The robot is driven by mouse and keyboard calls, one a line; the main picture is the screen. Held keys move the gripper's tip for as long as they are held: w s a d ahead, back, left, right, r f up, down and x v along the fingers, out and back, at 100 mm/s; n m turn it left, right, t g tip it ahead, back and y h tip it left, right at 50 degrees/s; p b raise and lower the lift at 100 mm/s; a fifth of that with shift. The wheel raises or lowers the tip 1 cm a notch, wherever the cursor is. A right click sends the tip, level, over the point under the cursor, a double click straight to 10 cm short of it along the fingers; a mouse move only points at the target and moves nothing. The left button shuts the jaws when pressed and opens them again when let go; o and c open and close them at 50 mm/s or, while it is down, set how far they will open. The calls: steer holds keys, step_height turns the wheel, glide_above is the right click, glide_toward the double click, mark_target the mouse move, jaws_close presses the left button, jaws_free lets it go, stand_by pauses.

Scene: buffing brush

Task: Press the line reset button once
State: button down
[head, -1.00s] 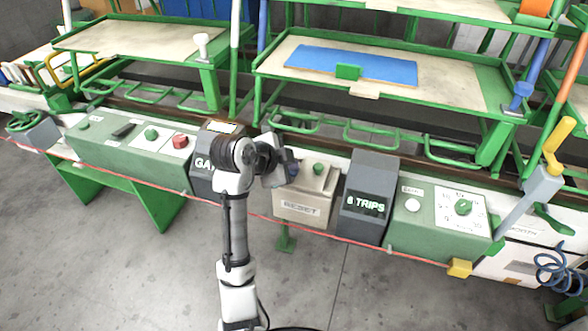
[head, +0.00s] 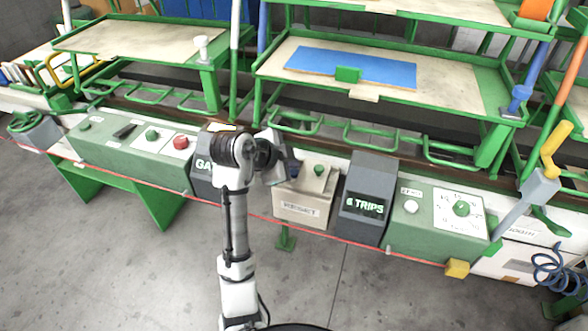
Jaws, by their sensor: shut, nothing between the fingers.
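The beige reset box (head: 302,207) carries a RESET label on its front and a green button (head: 319,170) on its top. The box stands right of centre on the long machine ledge. My gripper (head: 291,180) is shut and empty, just left of the green button and over the left part of the box. My wrist hides part of the gripper and the box's left top. I cannot tell the gap between fingertips and box.
A dark display reading TRIPS (head: 366,205) stands right of the box. Left is a green panel with a red button (head: 181,142). A red cord (head: 340,238) runs along the front. Trays hang above.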

steer(key=shift+r+p, duration=1.4)
steer(key=shift+r, duration=0.85)
